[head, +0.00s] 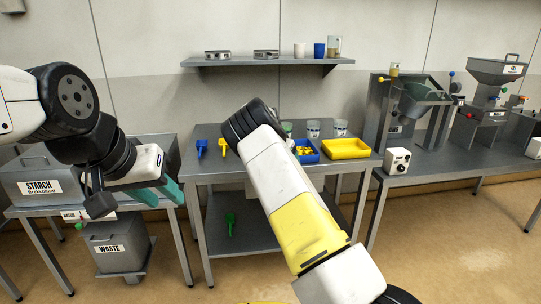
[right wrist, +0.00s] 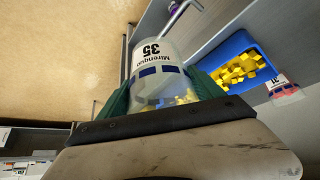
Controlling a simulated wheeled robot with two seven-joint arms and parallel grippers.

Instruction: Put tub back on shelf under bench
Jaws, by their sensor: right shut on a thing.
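In the right wrist view my right gripper (right wrist: 165,98) is shut on a clear tub (right wrist: 158,60) marked 35, with yellow pieces in it. Its green fingers are on both sides of the tub. In the head view my right arm crosses the middle bench (head: 215,168) and hides its gripper. The shelf under the bench (head: 255,238) shows partly, with a green scoop (head: 230,222) in front of its back. My left gripper (head: 158,194) is on the left, with its teal fingers apart and nothing between them.
On the bench are a blue tray (right wrist: 215,75) with yellow pieces, a yellow tray (head: 346,149), clear tubs (head: 313,129) and two scoops (head: 201,147). A wall shelf (head: 270,61) is above. A waste bin (head: 115,248) stands at lower left. A white box (head: 397,161) is right of the bench.

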